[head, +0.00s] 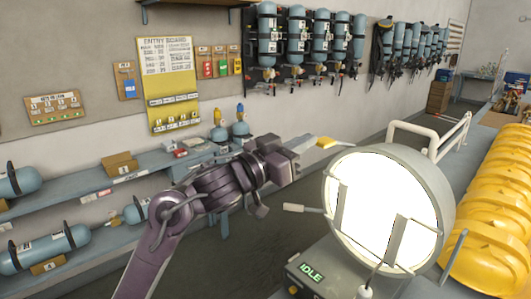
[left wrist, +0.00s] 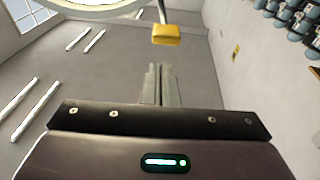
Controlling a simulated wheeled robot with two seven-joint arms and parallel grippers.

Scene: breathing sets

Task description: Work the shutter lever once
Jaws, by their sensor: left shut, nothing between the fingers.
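A signal lamp (head: 436,190) with a bright white face and slatted vanes stands at the front right. Its shutter lever (head: 327,142), with a yellow block grip, sticks out from the upper left of the housing. In the left wrist view the yellow grip (left wrist: 165,36) hangs on a thin rod from the lamp's ring. My left gripper (head: 314,140) is shut and empty, its tips close to the left of the grip. In the left wrist view the closed fingertips (left wrist: 160,66) sit just short of the grip, with a small gap showing. My right gripper is in neither view.
A pale handle (head: 300,208) juts left from the lamp's lower side. The lamp's base has a sign (head: 311,271) reading IDLE. Yellow helmets (head: 497,200) line the bench at right. Blue shelves (head: 85,205) with cylinders run along the left wall. Open floor lies between.

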